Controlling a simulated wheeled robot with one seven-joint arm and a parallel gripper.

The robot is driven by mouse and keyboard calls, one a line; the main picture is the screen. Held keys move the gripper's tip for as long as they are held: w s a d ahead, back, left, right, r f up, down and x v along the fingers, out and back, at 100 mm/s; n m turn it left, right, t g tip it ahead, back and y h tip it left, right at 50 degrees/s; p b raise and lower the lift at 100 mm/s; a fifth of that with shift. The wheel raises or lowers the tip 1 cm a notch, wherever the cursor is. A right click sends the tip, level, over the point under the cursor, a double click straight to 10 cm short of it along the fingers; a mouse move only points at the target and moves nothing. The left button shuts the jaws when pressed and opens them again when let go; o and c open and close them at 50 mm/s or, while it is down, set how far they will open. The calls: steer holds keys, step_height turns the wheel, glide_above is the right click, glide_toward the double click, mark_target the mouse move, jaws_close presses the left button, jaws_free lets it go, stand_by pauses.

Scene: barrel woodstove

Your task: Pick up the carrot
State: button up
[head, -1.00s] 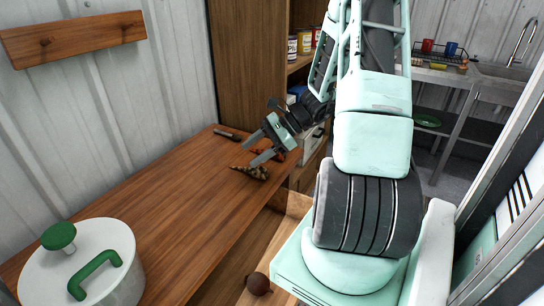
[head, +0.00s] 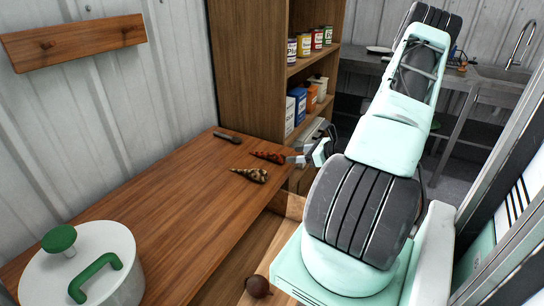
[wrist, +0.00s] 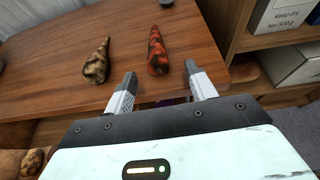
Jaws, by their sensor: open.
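A red-orange, dark-blotched cone that looks like the carrot (head: 268,157) lies on the wooden table (head: 165,215) near its far right edge. In the wrist view the carrot (wrist: 157,52) lies just beyond my fingertips, its wide end toward me and roughly in line with the gap between them. A tan, dark-spotted cone (head: 250,175) lies beside it, and also shows in the wrist view (wrist: 97,63), left of my gripper. My gripper (wrist: 160,76) is open and empty at the table's edge. In the head view my gripper (head: 296,159) is partly hidden by my arm.
A dark, handle-like object (head: 228,137) lies farther back. A white pot (head: 120,285) with green handles stands front left. A shelf (head: 300,60) with cans and boxes stands close behind the table. A brown round thing (head: 257,286) lies below the table's right edge.

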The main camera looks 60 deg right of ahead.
mark_target(276, 156)
steer(key=x, duration=0.3)
steer(key=shift+f, duration=0.1)
steer(key=shift+a+p+x, duration=0.15)
steer(key=shift+p+x, duration=0.25)
steer(key=shift+x, duration=1)
steer(key=shift+a+p+x, duration=0.2)
steer(key=shift+p+x, duration=0.15)
steer(key=shift+x, duration=1.05)
steer(key=c, duration=1.1)
